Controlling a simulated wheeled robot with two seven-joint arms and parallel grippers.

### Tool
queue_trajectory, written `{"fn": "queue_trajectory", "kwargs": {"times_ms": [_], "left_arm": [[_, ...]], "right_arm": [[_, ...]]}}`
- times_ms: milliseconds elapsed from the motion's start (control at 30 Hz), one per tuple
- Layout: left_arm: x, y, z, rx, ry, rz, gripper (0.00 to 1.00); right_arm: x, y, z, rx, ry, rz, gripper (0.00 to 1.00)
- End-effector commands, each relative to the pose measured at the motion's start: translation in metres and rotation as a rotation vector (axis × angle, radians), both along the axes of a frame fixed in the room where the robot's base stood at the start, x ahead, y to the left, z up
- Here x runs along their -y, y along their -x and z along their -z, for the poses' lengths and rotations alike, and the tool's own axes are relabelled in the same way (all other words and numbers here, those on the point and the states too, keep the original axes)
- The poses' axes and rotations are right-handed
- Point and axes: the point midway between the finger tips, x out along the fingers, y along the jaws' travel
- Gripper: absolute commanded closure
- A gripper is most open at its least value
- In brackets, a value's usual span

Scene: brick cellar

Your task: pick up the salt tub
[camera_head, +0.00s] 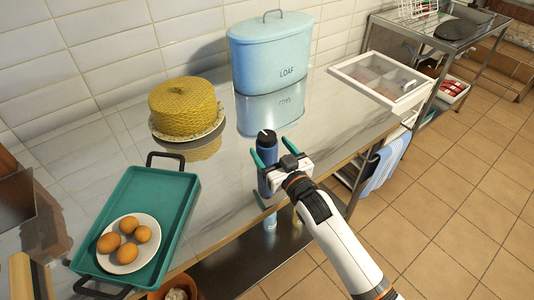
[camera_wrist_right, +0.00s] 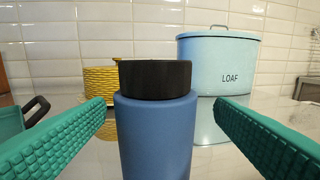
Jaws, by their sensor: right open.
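The salt tub appears to be the blue cylinder with a black lid (camera_head: 267,146), upright near the front edge of the marble counter; no label is legible. It also shows large in the centre of the right wrist view (camera_wrist_right: 155,135). My right gripper (camera_head: 275,160) is open at the tub, with its green fingers on either side. In the wrist view, gaps show between the tub and both fingers. The lower part of the tub is partly hidden by the gripper in the head view. My left gripper is not in view.
A blue LOAF bin (camera_head: 270,52) and a yellow woven basket-like round (camera_head: 184,105) stand behind the tub. A teal tray (camera_head: 178,195) with a plate of eggs (camera_head: 129,243) lies left. A white glass-topped case (camera_head: 380,78) sits right. The counter's front edge is close.

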Motion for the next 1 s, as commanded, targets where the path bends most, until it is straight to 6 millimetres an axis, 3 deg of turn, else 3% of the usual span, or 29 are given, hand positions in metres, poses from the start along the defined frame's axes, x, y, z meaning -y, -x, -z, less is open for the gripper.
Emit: {"fn": "queue_trajectory", "kwargs": {"times_ms": [233,533,867,1000], "left_arm": [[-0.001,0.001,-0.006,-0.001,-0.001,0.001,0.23],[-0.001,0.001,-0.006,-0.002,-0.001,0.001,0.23],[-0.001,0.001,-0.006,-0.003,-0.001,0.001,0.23],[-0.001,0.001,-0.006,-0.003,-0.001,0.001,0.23]], "right_arm": [[-0.019,-0.029,0.0,0.001,0.0,0.0,0.23],[-0.02,-0.032,0.001,0.0,0.001,0.0,0.24],[-0.02,-0.032,0.001,0.001,0.0,0.0,0.78],[-0.02,-0.032,0.001,0.001,0.0,0.0,0.79]]}}
